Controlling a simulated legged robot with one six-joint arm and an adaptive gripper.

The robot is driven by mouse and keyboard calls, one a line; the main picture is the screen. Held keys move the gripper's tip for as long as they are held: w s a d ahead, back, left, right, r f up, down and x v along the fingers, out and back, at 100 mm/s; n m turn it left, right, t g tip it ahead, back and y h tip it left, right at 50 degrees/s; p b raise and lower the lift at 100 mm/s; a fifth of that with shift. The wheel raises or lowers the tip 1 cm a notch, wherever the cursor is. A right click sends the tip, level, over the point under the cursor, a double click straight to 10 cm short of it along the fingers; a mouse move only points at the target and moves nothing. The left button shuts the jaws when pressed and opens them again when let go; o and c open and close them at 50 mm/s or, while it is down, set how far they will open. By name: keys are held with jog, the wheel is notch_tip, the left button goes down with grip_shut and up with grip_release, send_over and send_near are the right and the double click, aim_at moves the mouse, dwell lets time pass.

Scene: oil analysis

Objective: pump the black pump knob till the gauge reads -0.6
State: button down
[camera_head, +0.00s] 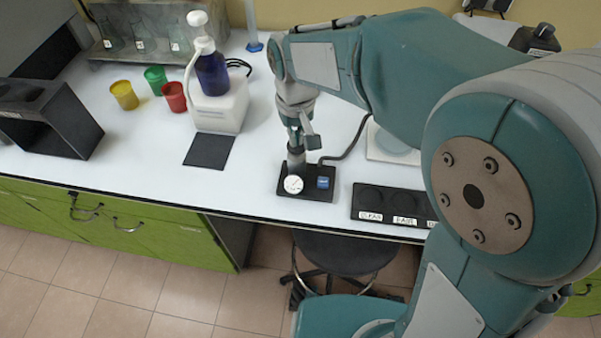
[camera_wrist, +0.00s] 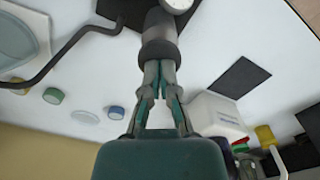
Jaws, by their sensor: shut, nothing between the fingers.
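The pump stands upright on a small black base (camera_head: 310,193) near the counter's front edge. Its dark pump knob (camera_head: 296,160) is under my gripper (camera_head: 299,137), which points down from above. In the wrist view the fingertips of my gripper (camera_wrist: 160,68) are shut and meet the end of the black knob (camera_wrist: 158,52); nothing shows between them. I cannot tell how hard they touch. The round white gauge (camera_head: 293,184) is on the base in front of the pump; its needle is too small to read. The gauge is partly cut off in the wrist view (camera_wrist: 177,3).
A blue button (camera_head: 323,183) is beside the gauge. A black hose (camera_head: 350,143) runs right to a pale plate. A black labelled tray (camera_head: 390,206) lies to the right. A white box with a blue bottle (camera_head: 212,75) and coloured cups (camera_head: 173,96) stand left.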

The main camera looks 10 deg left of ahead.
jog(key=shift+f, duration=0.65)
jog(key=shift+r, duration=2.35)
notch_tip(320, 180, up, 5)
